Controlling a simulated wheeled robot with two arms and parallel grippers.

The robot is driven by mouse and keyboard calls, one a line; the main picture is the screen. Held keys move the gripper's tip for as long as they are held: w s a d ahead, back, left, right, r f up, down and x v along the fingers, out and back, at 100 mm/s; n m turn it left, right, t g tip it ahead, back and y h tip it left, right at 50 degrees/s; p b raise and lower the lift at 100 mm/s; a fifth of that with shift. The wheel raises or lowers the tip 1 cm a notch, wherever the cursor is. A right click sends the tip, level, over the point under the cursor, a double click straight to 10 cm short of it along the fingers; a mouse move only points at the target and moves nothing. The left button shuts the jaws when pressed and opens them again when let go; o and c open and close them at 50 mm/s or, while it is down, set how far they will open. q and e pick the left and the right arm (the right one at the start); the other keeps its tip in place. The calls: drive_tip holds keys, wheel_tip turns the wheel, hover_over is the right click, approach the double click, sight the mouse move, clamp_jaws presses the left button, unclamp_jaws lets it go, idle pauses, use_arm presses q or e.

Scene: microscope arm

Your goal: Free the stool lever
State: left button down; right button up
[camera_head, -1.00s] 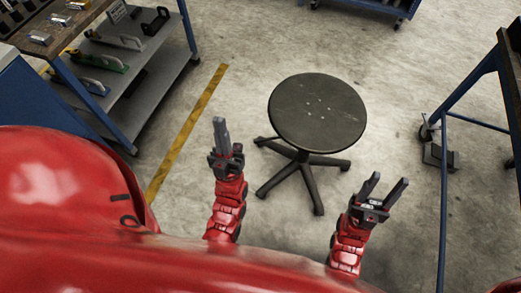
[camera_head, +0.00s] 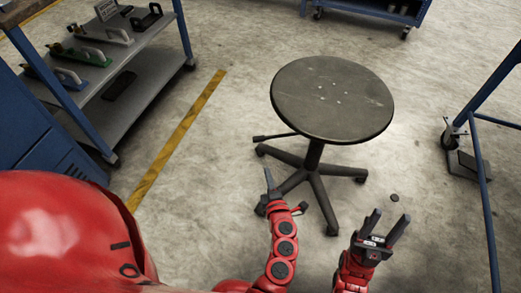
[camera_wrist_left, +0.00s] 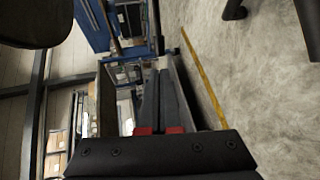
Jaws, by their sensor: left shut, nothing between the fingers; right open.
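The stool has a round dark seat (camera_head: 332,98) on a central post and a star base (camera_head: 312,168) with several legs. A thin dark rod (camera_head: 275,136), which looks like the lever, sticks out to the left from below the seat. My left gripper (camera_head: 268,180) is shut and empty, fingers pointing up the picture, just in front of the left base legs and below the rod. Whether it touches a leg I cannot tell. Its closed fingers (camera_wrist_left: 160,100) show in the left wrist view. My right gripper (camera_head: 386,226) is open and empty, right of the base.
A small dark disc (camera_head: 394,197) lies on the floor near the right gripper. A shelf cart (camera_head: 130,85) stands at the left, beside a yellow floor line (camera_head: 180,135). A blue frame with a caster (camera_head: 452,132) stands at the right. Floor around the stool is open.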

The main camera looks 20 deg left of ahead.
sight(259, 141)
use_arm(q)
drive_tip(key=shift+w, duration=0.1)
drive_tip(key=b+x, duration=0.3)
drive_tip(key=x, duration=1.1)
drive_tip(key=shift+a, duration=0.1)
drive_tip(key=shift+a, duration=0.1)
